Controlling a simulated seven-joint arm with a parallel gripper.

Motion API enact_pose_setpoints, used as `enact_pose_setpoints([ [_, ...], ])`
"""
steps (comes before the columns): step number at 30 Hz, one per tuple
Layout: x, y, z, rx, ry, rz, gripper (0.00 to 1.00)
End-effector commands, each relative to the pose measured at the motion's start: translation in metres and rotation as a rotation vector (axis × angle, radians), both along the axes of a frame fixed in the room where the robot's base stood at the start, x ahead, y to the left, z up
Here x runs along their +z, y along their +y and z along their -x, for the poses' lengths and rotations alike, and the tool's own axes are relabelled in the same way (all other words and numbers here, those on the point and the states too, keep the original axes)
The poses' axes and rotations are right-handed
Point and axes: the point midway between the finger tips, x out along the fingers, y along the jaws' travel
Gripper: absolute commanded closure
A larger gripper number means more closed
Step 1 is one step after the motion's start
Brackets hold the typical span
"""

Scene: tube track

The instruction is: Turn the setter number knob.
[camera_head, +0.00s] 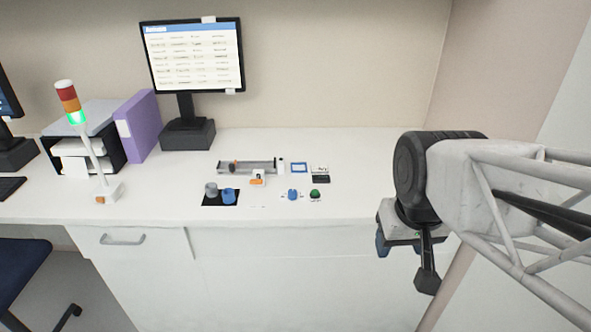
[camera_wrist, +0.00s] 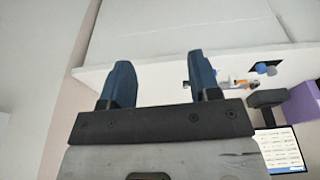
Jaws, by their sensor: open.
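A small blue knob (camera_head: 292,194) with faint marks beside it sits on the white table in the head view, just left of a green round button (camera_head: 315,193). I take it for the setter number knob, though its marks are too small to read. My gripper (camera_wrist: 160,72) is open and empty, its two blue fingers apart in the wrist view. In the head view one blue finger (camera_head: 382,243) shows below the wrist. The gripper is in front of the table's edge, well to the right of the knob, and touches nothing.
A grey track (camera_head: 246,166) with an orange-and-white part (camera_head: 258,178) lies behind the knob. A black mat (camera_head: 208,203) bears a grey cylinder (camera_head: 211,189) and a blue piece (camera_head: 229,195). A small framed display (camera_head: 299,168), monitor (camera_head: 193,55) and signal tower (camera_head: 72,103) stand around. The table's right side is clear.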

Motion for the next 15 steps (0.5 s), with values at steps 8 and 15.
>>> enact_pose_setpoints([
  [8, 0.006, 0.011, -0.052, 0.093, 0.030, 0.012, 0.44],
  [15, 0.006, 0.025, -0.102, 0.180, 0.056, 0.024, 0.44],
])
